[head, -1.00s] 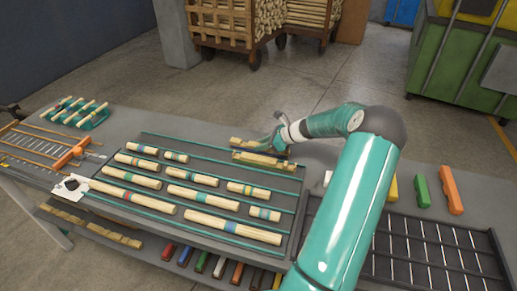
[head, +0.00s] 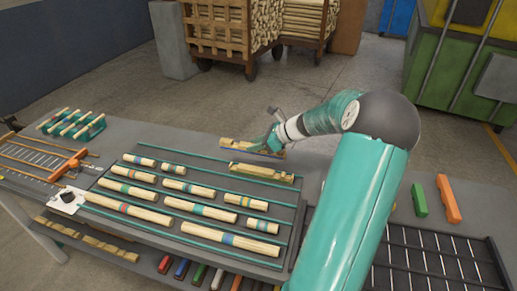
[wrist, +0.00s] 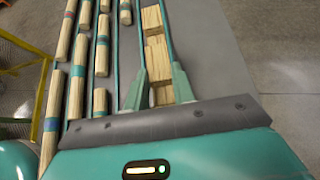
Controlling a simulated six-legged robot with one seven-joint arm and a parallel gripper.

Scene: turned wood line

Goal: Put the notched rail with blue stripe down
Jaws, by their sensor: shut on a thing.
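The notched rail with blue stripe (head: 240,147) is a pale wooden bar at the far edge of the grey table, beyond the rack of turned pieces. A thin blue line shows along its lower side. My gripper (head: 270,143) is shut on it toward its right end. In the wrist view, my gripper (wrist: 160,88) has its teal fingers on both sides of the notched wood (wrist: 157,50). I cannot tell whether the rail touches the table. A second notched rail (head: 262,173) lies just nearer, apart from it.
A dark rack (head: 160,225) with teal dividers holds several striped wooden rods. A teal stand (head: 85,130) with rods is at far left. Green (head: 419,200) and orange (head: 449,200) blocks stand right, behind a black grid (head: 440,260). Bare table (wrist: 205,50) lies right of the rail in the wrist view.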

